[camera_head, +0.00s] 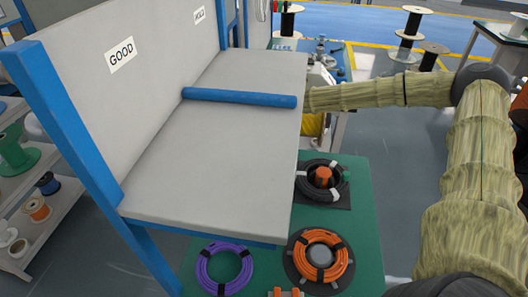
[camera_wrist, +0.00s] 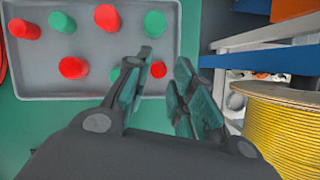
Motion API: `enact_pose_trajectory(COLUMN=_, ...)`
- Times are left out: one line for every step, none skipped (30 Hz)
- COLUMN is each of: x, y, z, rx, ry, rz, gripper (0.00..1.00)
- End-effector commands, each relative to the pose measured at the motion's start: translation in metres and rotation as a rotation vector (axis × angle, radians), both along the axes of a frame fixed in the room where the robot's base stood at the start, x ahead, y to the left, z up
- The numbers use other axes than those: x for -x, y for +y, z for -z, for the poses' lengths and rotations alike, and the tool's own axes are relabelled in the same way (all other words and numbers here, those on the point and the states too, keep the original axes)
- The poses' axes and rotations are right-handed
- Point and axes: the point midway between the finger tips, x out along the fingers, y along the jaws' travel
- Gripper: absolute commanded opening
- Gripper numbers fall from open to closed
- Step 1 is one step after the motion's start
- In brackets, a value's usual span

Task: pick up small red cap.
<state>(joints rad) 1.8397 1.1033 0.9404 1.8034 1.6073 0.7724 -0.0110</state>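In the wrist view a grey tray (camera_wrist: 40,87) holds several red and green caps. A small red cap (camera_wrist: 158,69) sits near the tray's right edge. My gripper (camera_wrist: 165,60) is open, and this cap shows in the gap between its fingers, nearer the left one; no contact can be made out. A larger red cap (camera_wrist: 73,68) lies further left. In the head view, my gripper and the tray are hidden behind the grey-topped stand with blue bars.
A yellow cable spool (camera_wrist: 285,130) and a blue-edged shelf (camera_wrist: 270,57) stand close right of my gripper. In the head view, the grey stand (camera_head: 225,150) is left of my arm. Orange (camera_head: 342,262) and purple (camera_head: 204,272) cable coils lie on a green surface.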

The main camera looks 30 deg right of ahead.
Motion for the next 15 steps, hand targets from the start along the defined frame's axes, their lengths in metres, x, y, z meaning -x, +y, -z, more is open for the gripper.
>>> enact_pose_trajectory(x=-0.001, y=0.001, z=0.004, rx=0.001, ry=0.003, rz=0.0, gripper=0.24)
enact_pose_trajectory(x=-0.002, y=0.001, z=0.008, rx=0.002, ry=0.002, rz=0.0, gripper=0.24)
enact_pose_trajectory(x=-0.003, y=0.002, z=0.011, rx=0.002, ry=0.002, rz=0.0, gripper=0.24)
enact_pose_trajectory(x=-0.004, y=0.003, z=0.014, rx=0.001, ry=0.003, rz=0.0, gripper=0.24)
enact_pose_trajectory(x=-0.005, y=0.004, z=0.016, rx=0.001, ry=0.002, rz=0.0, gripper=0.24)
enact_pose_trajectory(x=-0.005, y=0.005, z=0.018, rx=0.001, ry=0.002, rz=0.0, gripper=0.24)
enact_pose_trajectory(x=-0.006, y=0.005, z=0.019, rx=0.001, ry=0.001, rz=0.0, gripper=0.24)
enact_pose_trajectory(x=-0.006, y=0.005, z=0.02, rx=0.001, ry=0.001, rz=0.0, gripper=0.24)
enact_pose_trajectory(x=-0.007, y=0.005, z=0.022, rx=0.001, ry=0.002, rz=0.001, gripper=0.24)
enact_pose_trajectory(x=-0.007, y=0.005, z=0.022, rx=0.0, ry=0.001, rz=0.001, gripper=0.24)
enact_pose_trajectory(x=-0.007, y=0.005, z=0.023, rx=0.0, ry=0.001, rz=0.001, gripper=0.24)
enact_pose_trajectory(x=-0.007, y=0.005, z=0.023, rx=0.0, ry=0.001, rz=0.001, gripper=0.24)
enact_pose_trajectory(x=-0.007, y=0.005, z=0.023, rx=0.0, ry=0.001, rz=0.001, gripper=0.24)
enact_pose_trajectory(x=-0.007, y=0.005, z=0.023, rx=0.0, ry=0.001, rz=0.001, gripper=0.24)
enact_pose_trajectory(x=-0.007, y=0.005, z=0.023, rx=0.0, ry=0.001, rz=0.001, gripper=0.24)
